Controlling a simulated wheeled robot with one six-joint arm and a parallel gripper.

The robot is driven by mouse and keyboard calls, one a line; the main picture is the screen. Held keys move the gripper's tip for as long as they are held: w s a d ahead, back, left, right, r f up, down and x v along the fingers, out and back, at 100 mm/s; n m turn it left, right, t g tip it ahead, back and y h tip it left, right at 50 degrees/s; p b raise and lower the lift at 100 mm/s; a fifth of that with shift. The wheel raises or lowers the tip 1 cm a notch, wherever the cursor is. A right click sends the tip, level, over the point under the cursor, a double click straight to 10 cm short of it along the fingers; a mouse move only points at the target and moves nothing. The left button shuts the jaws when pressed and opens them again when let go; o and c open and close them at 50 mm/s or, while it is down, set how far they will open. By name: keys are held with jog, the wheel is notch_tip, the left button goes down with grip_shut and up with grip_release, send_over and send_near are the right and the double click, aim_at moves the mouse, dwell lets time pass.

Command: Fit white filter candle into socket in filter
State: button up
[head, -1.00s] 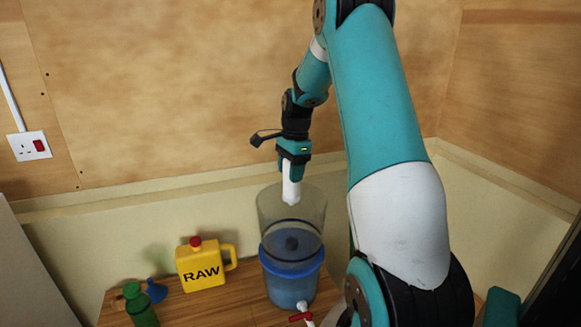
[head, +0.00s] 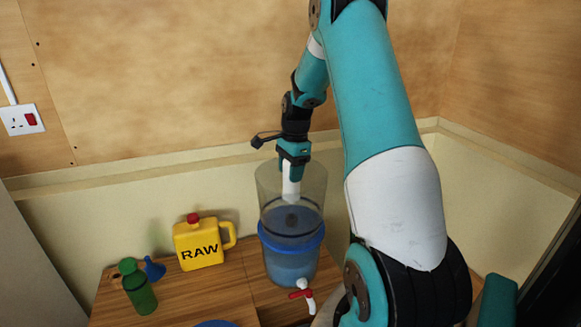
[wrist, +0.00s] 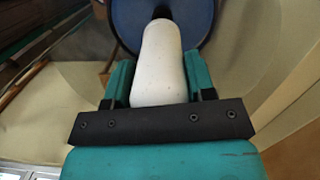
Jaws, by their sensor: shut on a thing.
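My gripper (head: 293,160) is shut on the white filter candle (head: 291,186) and holds it pointing down at the clear upper part of the filter (head: 265,190). The candle's lower end shows through the clear wall, above the dark socket (head: 291,219) in the middle of the filter's floor. The filter's lower part is blue, with a red-handled tap (head: 303,291) at its front. In the wrist view, the white candle (wrist: 160,65) lies between the two teal fingers, with the dark blue filter floor (wrist: 190,18) beyond its far end.
A yellow RAW jug (head: 199,244) with a red cap stands left of the filter. A green bottle (head: 139,288) and a small blue funnel (head: 154,270) stand farther left. A blue rim (head: 215,324) shows at the bottom edge. Plywood walls stand behind.

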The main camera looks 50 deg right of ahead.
jog(key=shift+f+b, duration=0.95)
jog(key=shift+f, duration=1.05)
jog(key=shift+f+b, duration=0.6)
jog(key=shift+f, duration=1.25)
dwell(2.7)
jog(key=o, duration=1.1)
jog(key=shift+o, duration=0.2)
jog(key=r, duration=0.5)
jog(key=d+r+b, duration=0.1)
jog(key=r, duration=0.5)
jog(key=d+r+b, duration=0.1)
jog(key=r, duration=0.5)
jog(key=shift+s+r, duration=0.15)
jog(key=shift+s, duration=0.2)
